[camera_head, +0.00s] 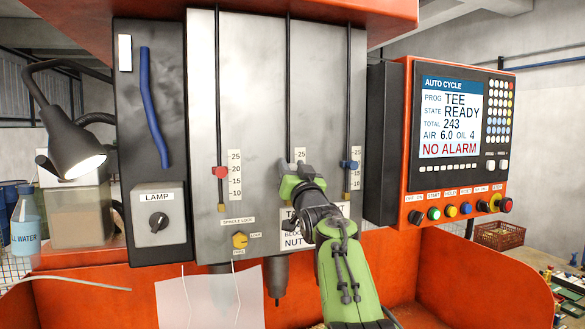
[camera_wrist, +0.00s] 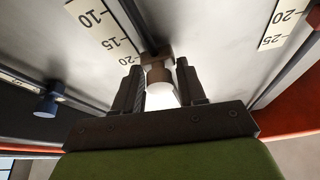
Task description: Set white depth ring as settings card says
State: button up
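The pale collar with a round knob (camera_wrist: 158,74), apparently the white depth ring in shadow, sits on the middle rod in the wrist view. My gripper (camera_wrist: 160,72) has a finger on each side of the knob, with a narrow gap seeming to show. In the head view my gripper (camera_head: 299,180) is at the middle rod beside its scale (camera_head: 299,156), near the 20 to 25 marks, and hides the ring. The screen (camera_head: 450,118) reads PROG TEE.
A red ring (camera_head: 220,172) is on the left rod, and a blue ring (camera_head: 348,165) is on the right rod. The lamp switch box (camera_head: 159,220) is at left. The panel's buttons (camera_head: 450,211) are at right. The drill chuck (camera_head: 276,276) hangs below.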

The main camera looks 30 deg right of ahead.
grip_shut()
notch_tip(320, 180, down, 3)
jog(key=b, duration=0.3)
jog(key=shift+f, duration=0.1)
jog(key=o, duration=0.5)
grip_release()
jog(key=b+v, duration=0.8)
jog(key=v, duration=0.7)
jog(key=shift+s+b, duration=0.3)
